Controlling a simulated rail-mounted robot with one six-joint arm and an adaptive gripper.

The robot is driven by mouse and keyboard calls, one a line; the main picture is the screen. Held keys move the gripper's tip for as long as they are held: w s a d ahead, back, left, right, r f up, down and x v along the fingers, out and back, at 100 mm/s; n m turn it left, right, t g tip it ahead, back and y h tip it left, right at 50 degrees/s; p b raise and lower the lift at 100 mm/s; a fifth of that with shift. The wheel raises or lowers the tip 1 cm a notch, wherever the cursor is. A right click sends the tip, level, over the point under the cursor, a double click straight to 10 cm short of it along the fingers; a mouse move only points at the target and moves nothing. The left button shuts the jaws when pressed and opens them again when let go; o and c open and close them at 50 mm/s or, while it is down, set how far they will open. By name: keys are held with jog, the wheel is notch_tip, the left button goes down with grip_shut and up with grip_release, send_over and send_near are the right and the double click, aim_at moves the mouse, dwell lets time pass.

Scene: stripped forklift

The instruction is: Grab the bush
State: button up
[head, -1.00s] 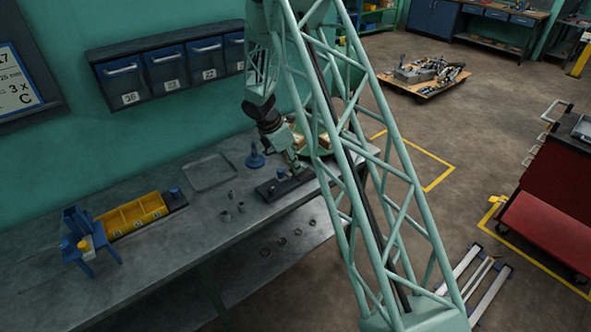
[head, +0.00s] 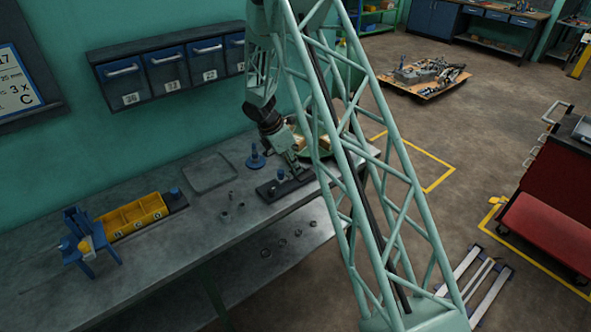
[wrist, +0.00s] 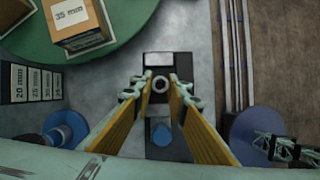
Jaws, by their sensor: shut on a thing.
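The bush (wrist: 160,84) looks like a small grey ring with a dark hole, seen end-on in the wrist view. My gripper (wrist: 161,80) has its two yellow-padded fingers closed on it, one on each side. Behind the bush is a dark fixture plate (wrist: 152,63) with a block on it; I cannot tell whether the bush touches it. In the head view my gripper (head: 301,171) is low over the dark fixture plate (head: 270,189) on the bench, partly behind the lattice column, and the bush cannot be made out there.
A blue knob (wrist: 162,134) stands on the plate. A green round tray (wrist: 105,38) with labelled boxes (wrist: 78,24) is close by. A blue stand (head: 256,160), small grey rings (head: 226,213), yellow bins (head: 132,216) and a blue fixture (head: 84,236) share the bench (head: 165,255).

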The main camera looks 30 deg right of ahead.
jog(key=shift+r, duration=0.1)
jog(key=shift+r, duration=1.65)
jog(key=s+a+r+b, duration=0.1)
jog(key=s+a+b, duration=0.2)
jog(key=s, duration=1.2)
jog(key=shift+s+a+r, duration=0.15)
jog(key=shift+a+r, duration=0.15)
jog(key=shift+a, duration=0.4)
